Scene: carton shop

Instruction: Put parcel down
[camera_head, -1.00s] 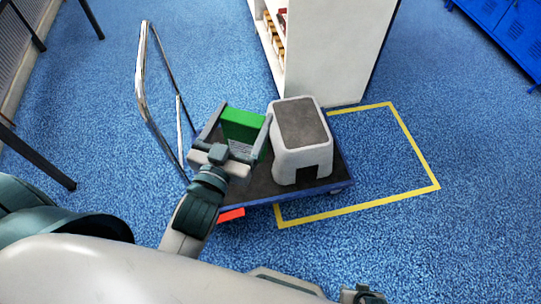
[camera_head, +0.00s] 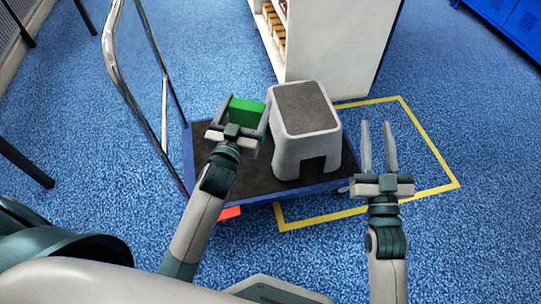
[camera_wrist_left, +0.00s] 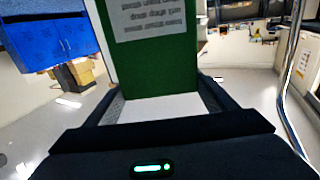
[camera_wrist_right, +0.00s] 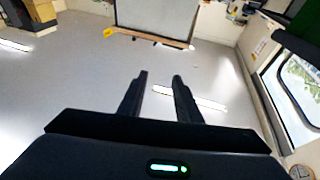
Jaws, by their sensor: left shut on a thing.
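My left gripper (camera_head: 246,104) is shut on a green parcel (camera_head: 247,112), with one finger on each side of it. In the left wrist view the parcel (camera_wrist_left: 158,65) stands upright between the fingers, with a pale printed label facing the camera. In the head view the parcel is over the dark deck of a blue-edged trolley (camera_head: 198,155), left of a grey step stool (camera_head: 305,128). I cannot tell whether the parcel's underside touches the deck. My right gripper (camera_head: 377,125) is empty, its fingers apart, right of the trolley above the yellow floor outline.
The stool fills the deck's right part. The trolley's chrome handle (camera_head: 121,80) rises at its left. A white shelf unit (camera_head: 335,45) stands behind. The yellow outline (camera_head: 335,217) marks floor at the right, and blue lockers (camera_head: 510,25) stand far right.

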